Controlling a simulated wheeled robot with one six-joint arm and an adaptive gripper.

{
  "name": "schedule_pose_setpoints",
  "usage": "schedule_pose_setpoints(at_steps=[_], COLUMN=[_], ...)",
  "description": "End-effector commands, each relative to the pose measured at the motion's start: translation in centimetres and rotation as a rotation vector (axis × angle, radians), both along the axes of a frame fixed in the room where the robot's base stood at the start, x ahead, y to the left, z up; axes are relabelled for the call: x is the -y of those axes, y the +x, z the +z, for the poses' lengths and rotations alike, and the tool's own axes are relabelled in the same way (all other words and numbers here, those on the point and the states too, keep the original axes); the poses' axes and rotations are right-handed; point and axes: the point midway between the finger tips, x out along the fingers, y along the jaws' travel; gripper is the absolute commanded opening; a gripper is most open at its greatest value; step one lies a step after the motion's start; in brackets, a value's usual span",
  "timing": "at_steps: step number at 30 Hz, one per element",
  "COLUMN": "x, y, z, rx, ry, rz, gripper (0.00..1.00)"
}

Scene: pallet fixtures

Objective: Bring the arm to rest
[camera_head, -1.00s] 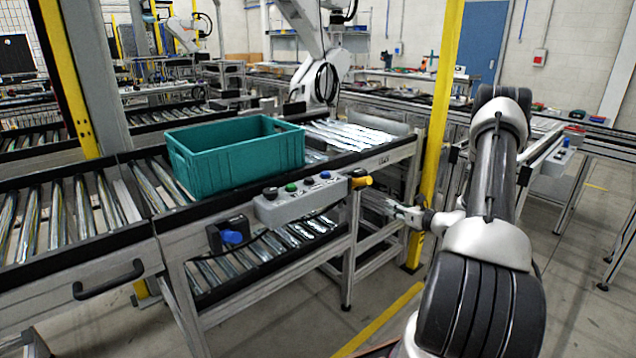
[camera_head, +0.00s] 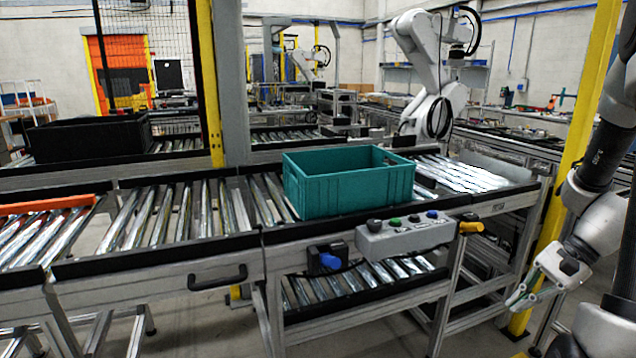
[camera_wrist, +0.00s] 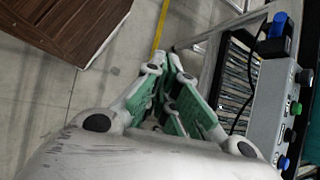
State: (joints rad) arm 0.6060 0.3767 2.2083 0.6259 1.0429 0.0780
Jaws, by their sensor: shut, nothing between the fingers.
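My gripper (camera_head: 520,298) is at the lower right of the head view, beside the yellow post and the right end of the conveyor frame. It is empty. In the wrist view my gripper (camera_wrist: 172,62) has its green-padded fingers brought together at the tips, above the grey floor. My arm is folded at the right edge of the head view, and part of it is cut off by the frame.
A teal crate (camera_head: 350,188) sits on the roller conveyor (camera_head: 160,215). A control box with buttons (camera_head: 420,235) is on its front edge. A yellow post (camera_head: 572,150) stands behind my arm. A brown wooden surface (camera_wrist: 65,30) shows in the wrist view.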

Motion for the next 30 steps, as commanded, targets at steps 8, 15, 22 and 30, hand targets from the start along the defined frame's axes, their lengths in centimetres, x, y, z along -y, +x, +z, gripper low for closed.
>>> schedule_pose_setpoints(at_steps=[8,15,22,30], x=[-0.5,-1.6,-4.4,-5.8], y=[-5.9,-8.8,-9.6,-9.5], z=[8.6,14.7,18.8,20.0], rx=[0.173,0.369,0.597,0.677], ry=[-0.376,-0.658,-0.779,-0.792], rz=[0.545,0.851,0.945,0.986], gripper=[0.0,0.0,0.0,0.0])
